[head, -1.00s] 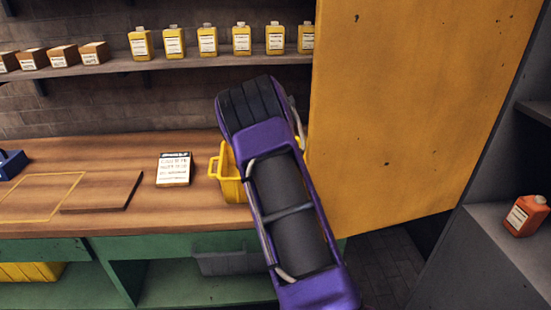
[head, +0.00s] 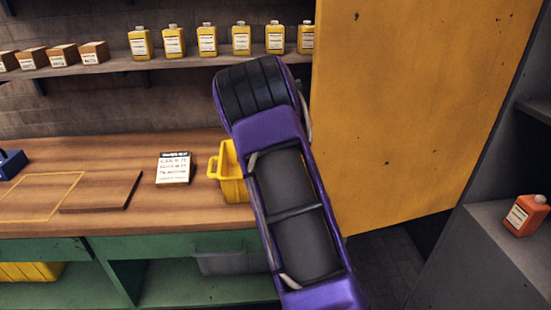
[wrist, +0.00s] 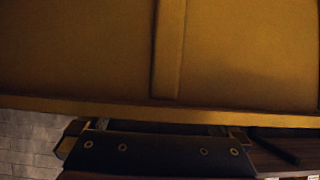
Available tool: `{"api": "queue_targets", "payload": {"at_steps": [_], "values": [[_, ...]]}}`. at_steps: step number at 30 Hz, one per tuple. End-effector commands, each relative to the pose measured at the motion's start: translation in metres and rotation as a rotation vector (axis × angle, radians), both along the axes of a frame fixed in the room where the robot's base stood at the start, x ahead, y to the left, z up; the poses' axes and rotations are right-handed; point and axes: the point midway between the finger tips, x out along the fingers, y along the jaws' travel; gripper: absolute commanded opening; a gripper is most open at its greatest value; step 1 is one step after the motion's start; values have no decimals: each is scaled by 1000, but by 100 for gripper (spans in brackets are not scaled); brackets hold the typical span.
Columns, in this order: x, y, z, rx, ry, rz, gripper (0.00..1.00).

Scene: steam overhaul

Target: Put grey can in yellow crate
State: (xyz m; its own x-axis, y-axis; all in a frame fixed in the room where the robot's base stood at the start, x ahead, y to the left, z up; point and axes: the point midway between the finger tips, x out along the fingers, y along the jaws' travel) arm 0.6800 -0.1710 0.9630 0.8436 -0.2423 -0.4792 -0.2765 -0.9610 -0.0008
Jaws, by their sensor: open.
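The yellow crate (head: 230,178) stands on the wooden bench, its right part hidden behind my purple arm. I see no grey can in either view. My gripper is hidden behind the arm in the head view. In the wrist view my gripper (wrist: 155,150) shows as a dark, bolted bar along the bottom, open, with no can visible at it. A large yellow surface (wrist: 80,55) fills the top of that view, close to the camera. I cannot tell for certain what it belongs to.
A big yellow panel (head: 410,110) stands right of my arm. A label card (head: 174,168) and a dark-edged board (head: 100,191) lie on the bench (head: 60,148). Yellow containers (head: 207,42) line the shelf. A grey bin (head: 225,262) sits below; an orange container (head: 526,215) stands at right.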

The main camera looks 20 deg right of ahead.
Motion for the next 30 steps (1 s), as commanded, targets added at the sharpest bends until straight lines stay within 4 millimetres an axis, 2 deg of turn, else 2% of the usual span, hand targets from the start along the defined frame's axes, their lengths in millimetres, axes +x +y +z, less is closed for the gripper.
{"api": "queue_targets", "payload": {"at_steps": [4, 10, 25, 30], "values": [[-18, 5, 10, 1, -1, 0, 100], [-28, 8, 16, -1, 0, 0, 100], [-28, 7, 17, 0, -3, -2, 100], [-21, -2, 35, 17, -47, -32, 100]]}}
